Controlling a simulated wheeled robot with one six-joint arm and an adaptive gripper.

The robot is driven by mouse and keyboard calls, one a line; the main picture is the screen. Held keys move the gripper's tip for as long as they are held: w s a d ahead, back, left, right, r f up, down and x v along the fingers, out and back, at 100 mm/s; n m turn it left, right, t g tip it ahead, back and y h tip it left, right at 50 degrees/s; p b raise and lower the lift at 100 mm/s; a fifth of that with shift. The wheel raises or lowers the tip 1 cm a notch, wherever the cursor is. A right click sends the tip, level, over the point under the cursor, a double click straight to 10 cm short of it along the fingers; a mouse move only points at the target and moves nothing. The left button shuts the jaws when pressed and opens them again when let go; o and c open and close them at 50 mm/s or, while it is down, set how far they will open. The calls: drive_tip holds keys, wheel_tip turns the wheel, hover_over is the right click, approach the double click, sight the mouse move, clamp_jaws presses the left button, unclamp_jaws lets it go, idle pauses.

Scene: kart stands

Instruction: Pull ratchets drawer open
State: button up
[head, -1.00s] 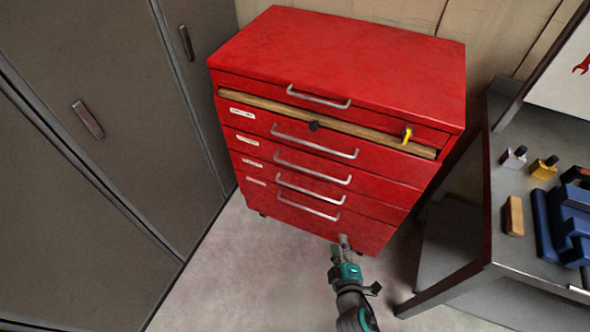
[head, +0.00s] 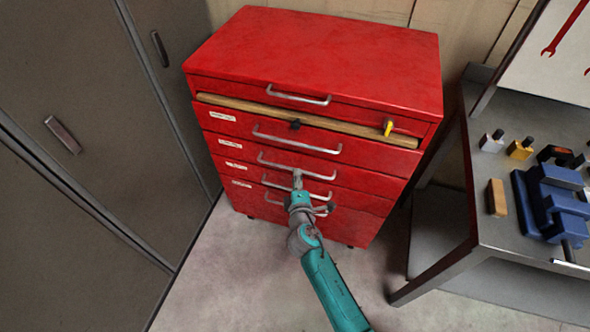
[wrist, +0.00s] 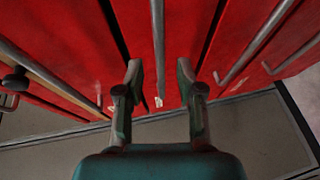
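A red drawer cabinet (head: 310,50) stands against the back wall with several silver bar handles. Small white labels (head: 223,117) sit at the left of its drawer fronts, too small to read, so I cannot tell which is the ratchets drawer. All the drawers look shut. My gripper (head: 297,176) is in front of the third handle from the top (head: 275,160). In the wrist view my gripper (wrist: 159,72) is open. That handle (wrist: 158,45) runs between its two fingers, and no grip on it shows.
A wooden bar (head: 345,125) with a black knob and a yellow piece (head: 388,128) crosses the cabinet front below the top drawer. Grey lockers (head: 75,200) stand left. A workbench (head: 500,230) with a blue vise (head: 550,210) stands right. Floor in front is open.

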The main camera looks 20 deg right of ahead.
drive_tip(key=shift+x, duration=2.35)
clamp_jaws()
